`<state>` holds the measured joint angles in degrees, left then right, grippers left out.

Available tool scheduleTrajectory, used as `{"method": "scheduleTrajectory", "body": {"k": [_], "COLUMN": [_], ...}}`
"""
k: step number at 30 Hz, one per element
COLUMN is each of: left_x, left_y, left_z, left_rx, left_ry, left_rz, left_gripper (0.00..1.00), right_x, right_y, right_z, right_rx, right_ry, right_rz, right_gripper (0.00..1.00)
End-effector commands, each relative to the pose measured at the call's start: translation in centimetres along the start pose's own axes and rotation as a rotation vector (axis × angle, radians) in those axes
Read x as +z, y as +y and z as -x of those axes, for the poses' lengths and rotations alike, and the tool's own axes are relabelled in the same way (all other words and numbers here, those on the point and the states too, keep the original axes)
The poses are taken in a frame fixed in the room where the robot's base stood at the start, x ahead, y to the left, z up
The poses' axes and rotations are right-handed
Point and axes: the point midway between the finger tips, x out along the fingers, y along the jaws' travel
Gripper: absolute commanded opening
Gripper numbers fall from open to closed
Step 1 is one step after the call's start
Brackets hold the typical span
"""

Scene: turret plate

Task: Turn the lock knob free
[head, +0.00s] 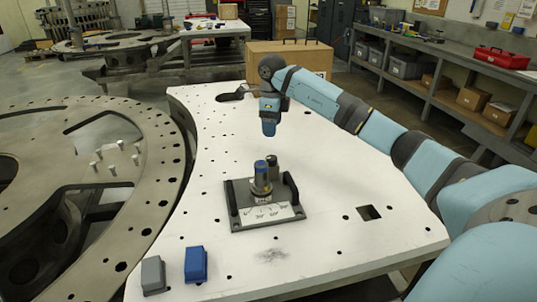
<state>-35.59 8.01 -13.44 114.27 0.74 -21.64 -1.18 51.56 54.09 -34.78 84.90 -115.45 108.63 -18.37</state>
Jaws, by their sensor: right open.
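The lock fixture (241,218) is a dark plate with a handle on each side and a pale label with markings at its front. A grey metal knob (261,184) with a blue top stands upright in its middle. A second, dark-topped grey cylinder (273,168) stands just behind it, partly hidden. My right arm reaches in from the right, across the table. My left gripper is not in view.
The fixture sits on a white plate table (330,175) with small holes and a square opening (369,213). A grey block (153,274) and a blue block (196,264) lie at the front left. A large metal ring (150,190) stands left; a cardboard box (310,58) stands behind.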

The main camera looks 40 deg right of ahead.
Motion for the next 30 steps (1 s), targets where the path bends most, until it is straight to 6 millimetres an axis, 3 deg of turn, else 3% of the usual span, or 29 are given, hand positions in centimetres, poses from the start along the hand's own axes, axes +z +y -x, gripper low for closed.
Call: {"method": "scheduleTrajectory", "body": {"k": [9,15,21,30], "left_x": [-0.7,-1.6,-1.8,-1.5], "left_y": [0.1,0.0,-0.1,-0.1], "left_z": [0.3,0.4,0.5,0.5], "left_rx": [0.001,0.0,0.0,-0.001], "left_ry": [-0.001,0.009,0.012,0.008], "left_rz": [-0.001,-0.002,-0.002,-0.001], "left_gripper": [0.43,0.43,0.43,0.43], "right_x": [0.0,0.1,0.1,0.1], "right_y": [0.1,0.1,0.1,0.1], "right_z": [-6.9,-10.1,-11.5,-11.7], "right_rx": [0.005,0.004,0.002,0.001], "right_ry": [0.002,0.0,-0.002,-0.002], "right_rz": [0.0,0.0,0.001,0.001], "right_gripper": [0.65,0.65,0.65,0.63]}}
